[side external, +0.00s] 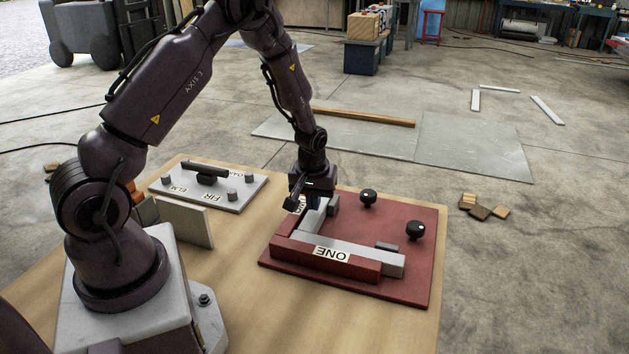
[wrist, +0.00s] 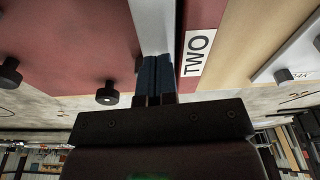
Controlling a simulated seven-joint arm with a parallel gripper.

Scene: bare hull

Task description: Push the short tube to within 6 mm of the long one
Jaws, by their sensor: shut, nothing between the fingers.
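The long grey tube (side external: 368,258) lies on the red board along the red fence marked ONE (side external: 310,255). The short grey tube (side external: 314,218) lies along the fence marked TWO, at an angle to the long one; it also shows in the wrist view (wrist: 152,25). In the side view its near end lies close to the long tube's left end, but I cannot tell the gap. My gripper (side external: 309,200) is shut and empty, low at the short tube's far end; its fingers (wrist: 155,75) hide that end in the wrist view. I cannot tell whether they touch it.
The red board (side external: 350,226) carries two black knobs (side external: 368,196) (side external: 415,230) and small grey blocks (side external: 387,247) (side external: 333,205) beside the tubes. The TWO fence (wrist: 203,40) borders the short tube. A grey plate with pegs (side external: 240,193) lies to the left.

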